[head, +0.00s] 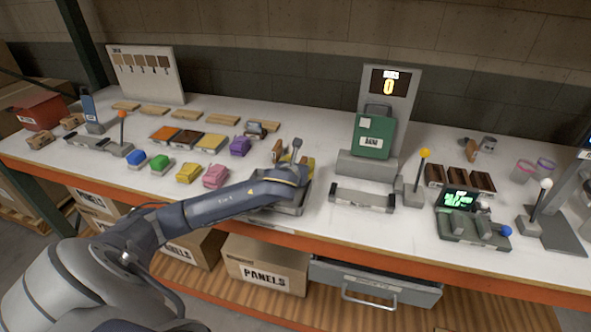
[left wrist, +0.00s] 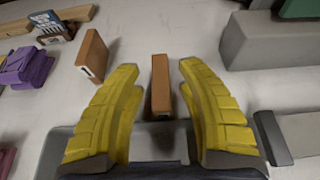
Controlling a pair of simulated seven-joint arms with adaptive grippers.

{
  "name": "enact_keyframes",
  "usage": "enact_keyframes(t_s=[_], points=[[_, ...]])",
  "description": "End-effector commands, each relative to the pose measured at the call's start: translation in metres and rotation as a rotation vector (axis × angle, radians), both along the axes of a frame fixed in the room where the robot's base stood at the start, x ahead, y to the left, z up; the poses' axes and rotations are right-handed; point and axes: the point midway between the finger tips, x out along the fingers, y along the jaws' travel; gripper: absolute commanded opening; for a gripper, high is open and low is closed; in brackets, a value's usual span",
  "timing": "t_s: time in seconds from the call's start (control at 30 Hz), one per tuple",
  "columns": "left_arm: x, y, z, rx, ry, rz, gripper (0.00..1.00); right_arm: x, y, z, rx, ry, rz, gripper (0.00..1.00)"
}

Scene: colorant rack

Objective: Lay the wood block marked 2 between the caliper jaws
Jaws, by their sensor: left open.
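My left gripper (head: 300,165) is open over the middle of the bench. In the left wrist view its yellow fingers (left wrist: 158,72) stand either side of an orange-brown wood block (left wrist: 160,80), with gaps at both sides. A second wood block (left wrist: 92,55) stands to the left of the fingers, with a small white label too small to read. In the head view a wood block (head: 277,150) shows beside the gripper. I cannot tell which block is marked 2. A device with a green-lit display (head: 460,200) and grey uprights sits at right; I cannot tell whether it is the caliper. My right gripper is not in view.
A dark tray (head: 297,209) lies under my left forearm. A green canister (head: 374,135) stands on a grey stand behind right. Colored blocks, including a purple one (head: 240,146), lie at left. A grey bar fixture (head: 362,197) and a yellow-knobbed lever (head: 425,154) stand right of the gripper.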

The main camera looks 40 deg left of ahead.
Motion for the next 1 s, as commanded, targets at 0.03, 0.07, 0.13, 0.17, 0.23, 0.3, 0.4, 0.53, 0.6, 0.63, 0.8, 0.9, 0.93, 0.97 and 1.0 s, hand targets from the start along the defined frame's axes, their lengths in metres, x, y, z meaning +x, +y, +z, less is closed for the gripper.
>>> enact_keyframes(t_s=[0.03, 0.07, 0.13, 0.17, 0.23, 0.3, 0.4, 0.53, 0.6, 0.63, 0.8, 0.9, 0.93, 0.97, 1.0], points=[[-0.008, -0.003, 0.003, 0.000, -0.001, -0.003, 0.37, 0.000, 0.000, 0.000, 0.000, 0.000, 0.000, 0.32], [-0.013, -0.005, 0.005, 0.001, 0.000, -0.004, 0.37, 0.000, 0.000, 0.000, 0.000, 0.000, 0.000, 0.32], [-0.024, -0.009, 0.010, 0.000, 0.000, -0.003, 0.37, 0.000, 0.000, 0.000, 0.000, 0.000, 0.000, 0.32], [-0.028, -0.011, 0.012, 0.000, 0.000, -0.003, 0.37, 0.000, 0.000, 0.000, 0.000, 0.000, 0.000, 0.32], [-0.039, -0.014, 0.017, 0.001, 0.000, -0.004, 0.37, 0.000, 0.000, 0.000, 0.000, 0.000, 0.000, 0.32], [-0.049, -0.017, 0.022, 0.000, -0.001, -0.002, 0.37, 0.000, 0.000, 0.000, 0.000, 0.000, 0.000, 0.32], [-0.062, -0.022, 0.027, 0.000, 0.000, -0.002, 0.37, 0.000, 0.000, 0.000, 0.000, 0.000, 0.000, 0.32], [-0.074, -0.026, 0.032, 0.000, -0.001, -0.002, 0.37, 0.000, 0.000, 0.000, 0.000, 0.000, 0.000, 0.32], [-0.078, -0.027, 0.034, 0.001, 0.000, -0.001, 0.37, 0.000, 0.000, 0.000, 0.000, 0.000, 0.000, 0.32], [-0.080, -0.028, 0.035, 0.001, 0.000, -0.001, 0.44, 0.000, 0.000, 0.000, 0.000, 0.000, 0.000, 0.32], [-0.085, -0.029, 0.037, 0.000, 0.000, 0.000, 0.44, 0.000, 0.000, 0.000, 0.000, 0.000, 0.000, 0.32], [-0.085, -0.029, 0.037, 0.000, 0.000, 0.000, 0.44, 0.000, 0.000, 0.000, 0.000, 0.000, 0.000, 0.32], [-0.085, -0.029, 0.037, 0.000, 0.000, 0.000, 0.44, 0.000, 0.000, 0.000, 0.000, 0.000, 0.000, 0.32], [-0.085, -0.029, 0.037, 0.000, 0.000, 0.000, 0.44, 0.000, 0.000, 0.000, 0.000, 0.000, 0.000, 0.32], [-0.085, -0.029, 0.037, 0.000, 0.000, 0.000, 0.44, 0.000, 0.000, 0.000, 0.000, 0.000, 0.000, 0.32]])
